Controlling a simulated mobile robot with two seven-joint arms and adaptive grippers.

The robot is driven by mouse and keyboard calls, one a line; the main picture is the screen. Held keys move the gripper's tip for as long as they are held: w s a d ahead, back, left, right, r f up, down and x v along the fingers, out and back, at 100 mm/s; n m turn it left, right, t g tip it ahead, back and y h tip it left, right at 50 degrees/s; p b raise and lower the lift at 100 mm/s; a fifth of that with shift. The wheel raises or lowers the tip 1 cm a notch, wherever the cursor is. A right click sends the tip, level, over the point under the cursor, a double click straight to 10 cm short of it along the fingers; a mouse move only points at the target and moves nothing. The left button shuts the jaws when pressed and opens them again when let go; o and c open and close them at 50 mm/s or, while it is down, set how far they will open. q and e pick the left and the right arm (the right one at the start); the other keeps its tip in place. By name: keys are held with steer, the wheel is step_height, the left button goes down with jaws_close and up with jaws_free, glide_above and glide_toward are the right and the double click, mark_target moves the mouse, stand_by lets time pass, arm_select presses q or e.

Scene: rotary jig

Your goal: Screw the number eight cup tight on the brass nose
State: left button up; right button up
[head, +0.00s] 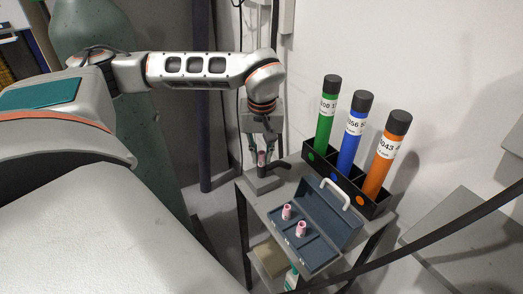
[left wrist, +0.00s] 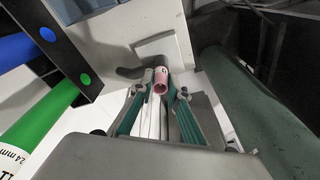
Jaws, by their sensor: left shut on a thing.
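A pink cup (head: 262,158) stands upright at the dark torch (head: 279,166) on the small jig block at the table's far left corner. My left gripper (head: 262,162) comes down from above and is shut on this cup. The left wrist view shows the pink cup (left wrist: 160,82) between the two fingertips (left wrist: 159,98), with a dark mark on its side that I cannot read surely. The brass nose is hidden, so I cannot tell how the cup sits on it. Two more pink cups, one (head: 286,212) and another (head: 301,229), stand in the open blue-grey toolbox (head: 318,262). My right gripper is out of view.
A black rack (head: 376,208) with green (head: 325,125), blue (head: 353,130) and orange (head: 382,165) tubes stands along the wall, right of the jig. The toolbox's raised lid and white handle (head: 335,193) are in front of it. A dark cable crosses the lower right.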

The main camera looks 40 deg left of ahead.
arm_select(q)
steer(key=m, duration=0.5)
steer(key=shift+m+t+h, duration=0.3)
steer(key=shift+m+h, duration=0.1)
steer(key=m, duration=0.3)
steer(key=shift+r+m+h, duration=0.1)
steer(key=shift+m+h, duration=0.2)
steer(key=shift+m, duration=0.6)
steer(key=o, duration=0.9)
steer(key=shift+o, duration=0.2)
steer(key=shift+o, duration=0.3)
steer(key=shift+s+a+r, duration=0.1)
steer(key=shift+s+r, duration=0.1)
steer(key=shift+r, duration=1)
steer(key=shift+s+d+r, duration=0.1)
steer(key=shift+s+r, duration=0.1)
steer(key=shift+r, duration=1)
steer(key=shift+s+a+r, duration=0.1)
steer(key=shift+s+r, duration=0.1)
steer(key=shift+r, duration=1)
